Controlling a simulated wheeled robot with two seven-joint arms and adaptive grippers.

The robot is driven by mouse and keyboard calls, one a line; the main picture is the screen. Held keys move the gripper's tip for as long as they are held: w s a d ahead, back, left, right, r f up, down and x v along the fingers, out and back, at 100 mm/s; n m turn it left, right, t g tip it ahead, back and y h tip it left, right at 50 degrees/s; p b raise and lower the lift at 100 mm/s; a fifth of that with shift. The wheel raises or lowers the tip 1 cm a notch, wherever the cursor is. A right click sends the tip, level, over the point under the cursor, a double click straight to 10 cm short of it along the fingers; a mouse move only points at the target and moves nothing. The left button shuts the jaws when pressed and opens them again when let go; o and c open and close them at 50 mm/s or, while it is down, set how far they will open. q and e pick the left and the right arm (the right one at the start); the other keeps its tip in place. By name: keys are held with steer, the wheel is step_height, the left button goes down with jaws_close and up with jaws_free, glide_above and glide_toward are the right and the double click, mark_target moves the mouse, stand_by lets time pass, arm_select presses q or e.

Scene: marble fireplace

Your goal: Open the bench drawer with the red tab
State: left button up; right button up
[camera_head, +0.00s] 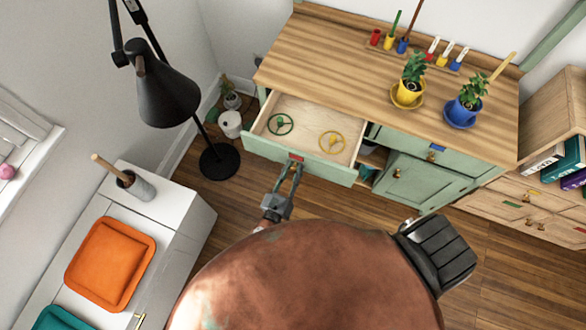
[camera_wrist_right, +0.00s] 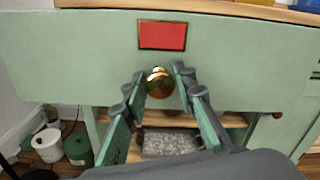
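The bench drawer with the red tab (camera_head: 296,158) is pulled well out of the green bench in the head view. Its front fills the upper part of the right wrist view, with the red tab (camera_wrist_right: 163,35) above a round brass knob (camera_wrist_right: 160,83). My right gripper (camera_head: 293,168) is at the drawer front, below the tab. In the wrist view its two fingertips (camera_wrist_right: 160,76) sit close on either side of the knob, apparently touching it. The head view hides the knob behind the fingers.
The open drawer holds a green wheel (camera_head: 280,124) and a yellow wheel (camera_head: 332,141). A black floor lamp (camera_head: 168,97) stands left of it. Potted plants in yellow (camera_head: 410,92) and blue (camera_head: 463,113) stand on the benchtop. A white cabinet (camera_head: 180,207) is at lower left.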

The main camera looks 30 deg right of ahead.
steer(key=o, duration=0.4)
steer(key=shift+c, duration=0.2)
steer(key=shift+r, duration=0.2)
step_height(320, 180, up, 10)
steer(key=shift+f, duration=0.15)
stand_by(0.4)
